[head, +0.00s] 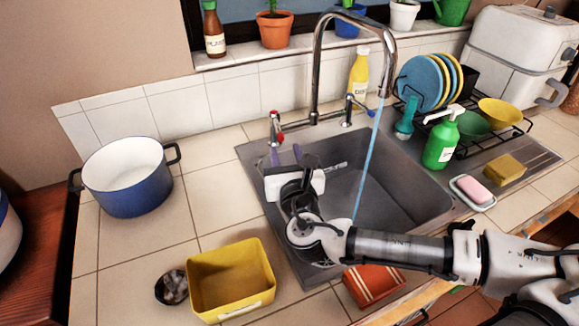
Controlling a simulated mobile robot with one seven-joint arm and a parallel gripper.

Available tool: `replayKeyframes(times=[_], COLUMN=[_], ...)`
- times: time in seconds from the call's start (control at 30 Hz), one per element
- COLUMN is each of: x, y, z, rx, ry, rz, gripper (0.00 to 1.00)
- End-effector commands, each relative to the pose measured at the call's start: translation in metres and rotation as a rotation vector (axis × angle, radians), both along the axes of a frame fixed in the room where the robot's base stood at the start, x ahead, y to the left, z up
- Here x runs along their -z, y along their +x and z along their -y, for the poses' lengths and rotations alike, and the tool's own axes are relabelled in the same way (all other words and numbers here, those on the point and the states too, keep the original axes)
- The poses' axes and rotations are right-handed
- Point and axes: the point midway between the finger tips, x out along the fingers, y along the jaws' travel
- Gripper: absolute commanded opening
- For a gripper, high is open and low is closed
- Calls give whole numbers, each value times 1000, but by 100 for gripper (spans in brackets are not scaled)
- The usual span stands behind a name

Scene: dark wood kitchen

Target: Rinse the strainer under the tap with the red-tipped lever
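The tap (316,70) stands behind the sink (400,190). Its red-tipped lever (276,128) is on the left and its blue-tipped lever (349,108) on the right. A thin bluish stream of water (366,160) falls from the spout into the sink. My gripper (287,156) is over the left side of the sink, just in front of and below the red-tipped lever. Its two purple fingers look apart, with nothing seen between them; contact with the lever cannot be told. A thin metallic piece (336,167) shows right of the gripper, perhaps the strainer's handle; my arm may hide the rest.
A blue pot (128,178), yellow tub (230,279) and small dark dish (172,287) are on the left counter. A green soap bottle (441,140), dish rack (508,128) and pink soap (474,190) stand right. A yellow bottle (359,75) is behind the tap.

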Motion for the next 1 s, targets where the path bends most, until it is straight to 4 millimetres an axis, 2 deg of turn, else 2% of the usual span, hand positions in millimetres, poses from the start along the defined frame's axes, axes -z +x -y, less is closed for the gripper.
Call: replayKeyframes(times=[0.03, 0.5, 0.97, 1.0], x=[-12, -8, -4, -4], y=[-5, -40, -46, -46], z=[1, 7, 6, 6], rx=[1, 1, -2, -2], ry=[3, 2, 1, 1], rz=[-1, 1, 3, 3], gripper=[35, 35, 35, 32])
